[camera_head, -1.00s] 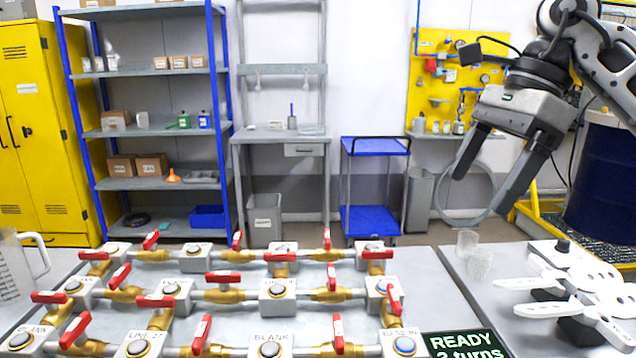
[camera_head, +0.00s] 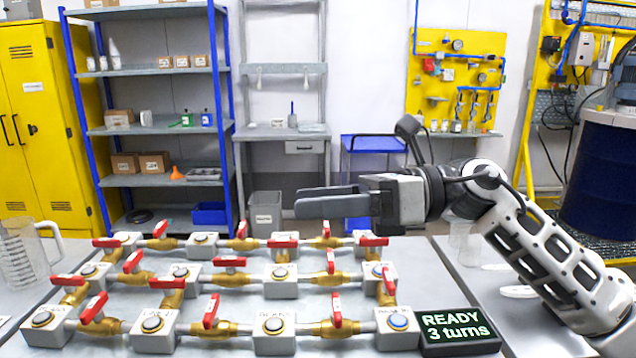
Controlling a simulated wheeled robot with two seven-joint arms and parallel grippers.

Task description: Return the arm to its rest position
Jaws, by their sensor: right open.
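My right gripper (camera_head: 318,202) is open and empty. It hangs in the air above the back right part of the valve bench, with its fingers pointing left. My right arm (camera_head: 535,250) comes in from the lower right, over the right-hand table. The pipe rig (camera_head: 230,281) below has brass valves with red handles and grey blocks with round buttons. The display (camera_head: 458,328) at its right front reads "READY 3 turns". My left gripper is not in view.
A clear jug (camera_head: 22,255) stands at the far left. A clear cup (camera_head: 462,236) is partly hidden behind my right arm. A blue cart (camera_head: 375,145), grey shelves (camera_head: 150,131) and a dark blue drum (camera_head: 600,180) stand behind. Air above the left of the rig is free.

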